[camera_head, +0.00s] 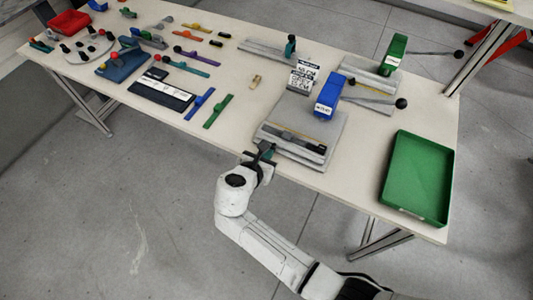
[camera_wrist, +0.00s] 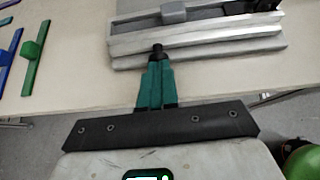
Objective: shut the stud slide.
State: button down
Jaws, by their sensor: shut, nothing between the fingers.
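A grey stepped fixture (camera_head: 318,125) lies near the table's front edge; its long dark track (camera_head: 296,137) looks like the stud slide, but no label on it is readable. The wrist view shows its pale rails (camera_wrist: 200,38), a small grey block (camera_wrist: 173,12) at the left and a black piece (camera_wrist: 262,5) at the right. My gripper (camera_head: 267,150) is at the fixture's front left edge. In the wrist view my gripper's teal fingers (camera_wrist: 157,55) are together, with nothing between them. Their dark tips overlap the front rail in the picture; contact cannot be told.
A green tray (camera_head: 418,178) lies at the right. Blue and green bars (camera_head: 218,110) lie left of the fixture, with bare table between.

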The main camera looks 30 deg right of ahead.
aim_at(283, 130)
jog(key=shift+w, duration=0.1)
jog(key=w+d, duration=0.1)
jog(key=d, duration=0.1)
jog(key=w+d, duration=0.4)
jog(key=d, duration=0.1)
jog(key=shift+d, duration=0.1)
jog(key=shift+w+d, duration=0.1)
jog(key=shift+w, duration=0.05)
jog(key=shift+r, duration=0.1)
